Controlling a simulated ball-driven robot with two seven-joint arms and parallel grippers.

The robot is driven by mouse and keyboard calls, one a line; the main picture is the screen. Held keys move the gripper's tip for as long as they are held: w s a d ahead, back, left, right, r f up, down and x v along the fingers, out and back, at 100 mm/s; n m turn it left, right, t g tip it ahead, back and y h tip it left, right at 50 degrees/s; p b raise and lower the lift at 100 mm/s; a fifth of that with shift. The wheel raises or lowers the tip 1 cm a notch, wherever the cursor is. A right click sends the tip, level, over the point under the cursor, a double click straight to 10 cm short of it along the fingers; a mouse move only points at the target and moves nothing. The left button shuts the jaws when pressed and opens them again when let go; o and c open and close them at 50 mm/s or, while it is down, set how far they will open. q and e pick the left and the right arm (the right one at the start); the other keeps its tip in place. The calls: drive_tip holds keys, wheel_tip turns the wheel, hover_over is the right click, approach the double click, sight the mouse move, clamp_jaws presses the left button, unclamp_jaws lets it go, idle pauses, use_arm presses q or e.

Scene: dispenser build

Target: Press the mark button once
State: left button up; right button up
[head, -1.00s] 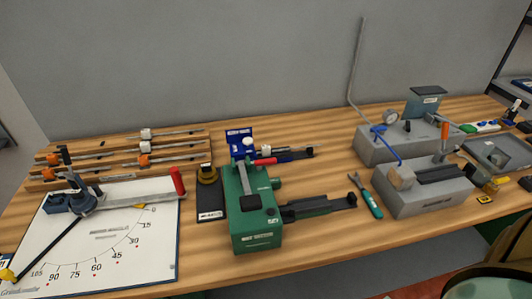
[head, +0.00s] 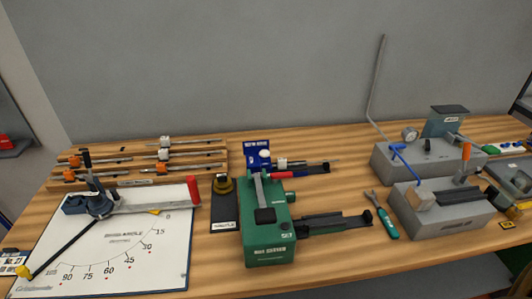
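I cannot read a mark label with certainty on any part. A black-based unit (head: 225,212) with a dark, brass-coloured round top stands between the angle board and the green machine. The green machine (head: 270,240) has a grey lever and a dark pad on top. Behind it stands a blue unit (head: 256,150) with a white round knob (head: 264,157). Which of these is the mark button is not clear. Neither of my grippers shows in the head view, and nothing is seen touching these units.
A white angle board (head: 120,250) with a red-handled bender fills the left front. A rack of rods (head: 185,150) lies behind it. Grey machines (head: 440,215) with levers stand at right, a green-handled wrench (head: 386,225) beside them. Bare wood lies along the front edge.

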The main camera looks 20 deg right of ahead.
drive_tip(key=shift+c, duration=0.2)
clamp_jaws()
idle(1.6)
